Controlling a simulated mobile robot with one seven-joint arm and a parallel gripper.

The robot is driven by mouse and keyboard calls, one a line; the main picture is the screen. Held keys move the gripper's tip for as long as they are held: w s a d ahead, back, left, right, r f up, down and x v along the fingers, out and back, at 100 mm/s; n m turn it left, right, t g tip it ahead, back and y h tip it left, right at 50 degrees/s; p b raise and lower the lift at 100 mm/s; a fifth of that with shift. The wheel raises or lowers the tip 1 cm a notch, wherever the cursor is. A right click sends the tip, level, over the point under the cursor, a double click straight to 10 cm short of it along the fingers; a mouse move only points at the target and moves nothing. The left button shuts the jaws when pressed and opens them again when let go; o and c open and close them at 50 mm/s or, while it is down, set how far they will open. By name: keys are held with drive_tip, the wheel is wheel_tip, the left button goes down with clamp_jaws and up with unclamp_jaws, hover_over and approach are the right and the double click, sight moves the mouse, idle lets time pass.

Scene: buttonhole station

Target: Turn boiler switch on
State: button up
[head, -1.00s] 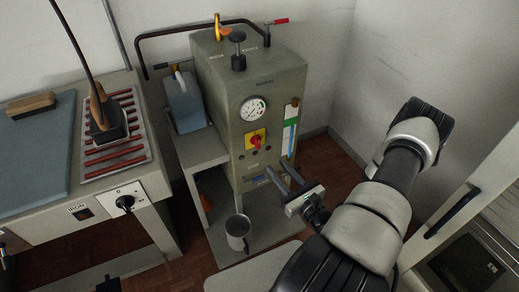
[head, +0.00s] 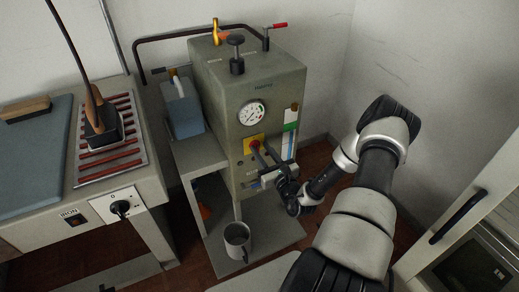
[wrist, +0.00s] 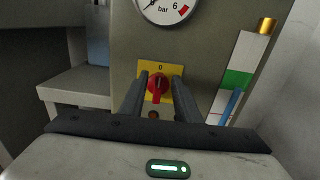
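The boiler (head: 280,88) is a grey-green cabinet in the middle of the head view. Its switch is a red knob on a yellow plate (head: 248,153), below the gauge. In the wrist view the red knob (wrist: 158,86) sits in the middle, with its grip upright and a "0" on the plate (wrist: 166,68) above it. My gripper (head: 263,151) is in front of the switch. In the wrist view its two dark fingers (wrist: 158,82) are apart, one on each side of the knob, with gaps showing. I cannot tell how far the tips are from the plate.
A pressure gauge (head: 252,112) is above the switch and a sight glass (head: 289,138) is to its right. A metal mug (head: 237,240) stands on the low shelf. A blue container (head: 183,108) and an iron (head: 101,124) are to the left.

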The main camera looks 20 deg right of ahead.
drive_tip(key=shift+w, duration=1)
clamp_jaws()
